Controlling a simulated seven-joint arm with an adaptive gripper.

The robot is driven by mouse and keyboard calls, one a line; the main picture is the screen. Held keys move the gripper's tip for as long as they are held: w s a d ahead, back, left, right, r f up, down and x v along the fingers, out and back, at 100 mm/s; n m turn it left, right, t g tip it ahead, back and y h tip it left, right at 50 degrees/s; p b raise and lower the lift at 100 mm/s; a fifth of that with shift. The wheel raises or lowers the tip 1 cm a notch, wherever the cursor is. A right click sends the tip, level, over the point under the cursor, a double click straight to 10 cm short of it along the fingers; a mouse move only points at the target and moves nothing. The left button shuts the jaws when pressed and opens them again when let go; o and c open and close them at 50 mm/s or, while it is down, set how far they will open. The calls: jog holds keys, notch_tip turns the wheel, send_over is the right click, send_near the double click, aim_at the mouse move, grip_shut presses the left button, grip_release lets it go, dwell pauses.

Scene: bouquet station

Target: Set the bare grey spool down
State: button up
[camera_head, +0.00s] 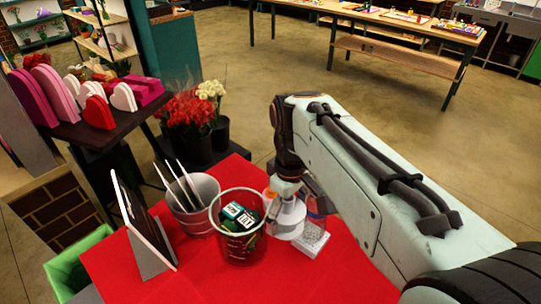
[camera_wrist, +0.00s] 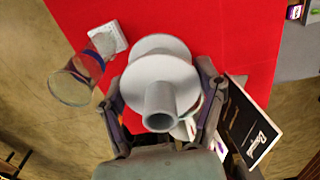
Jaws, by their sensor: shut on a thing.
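The bare grey spool (camera_head: 291,219) shows beside the large clear glass container in the head view. In the wrist view the grey spool (camera_wrist: 160,85) fills the middle, with its wide flanges and hollow core facing the camera. My gripper (camera_head: 286,187) is shut on it; in the wrist view my gripper (camera_wrist: 160,76) has one finger on each side of the spool. The red tabletop (camera_head: 190,268) lies below. I cannot tell how far the spool is above it.
The glass container (camera_head: 238,240) holds green items. A metal bucket (camera_head: 193,215) with white sticks and a tilted dark sign (camera_head: 143,222) stand left of it. A white textured block (camera_head: 314,239) and a clear glass (camera_wrist: 73,86) are close by. Red cloth is bare at the front.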

aim_at(279, 289)
jog(key=f, duration=2.7)
jog(key=shift+a+f, duration=0.35)
jog(key=shift+a, duration=0.05)
jog(key=shift+f, duration=0.1)
jog(key=o, duration=1.2)
jog(key=shift+c, duration=0.2)
notch_tip(279, 289, up, 12)
jog(key=s+d+r+m, duration=0.2)
jog(key=s+r, duration=0.3)
jog(key=s, duration=0.4)
jog(key=s+d+r+m, duration=0.2)
jog(key=s+r+m, duration=0.3)
jog(key=s, duration=0.5)
jog(key=shift+d+r+m+y, duration=0.2)
jog(key=shift+r+m+y, duration=0.15)
jog(key=shift+r, duration=0.45)
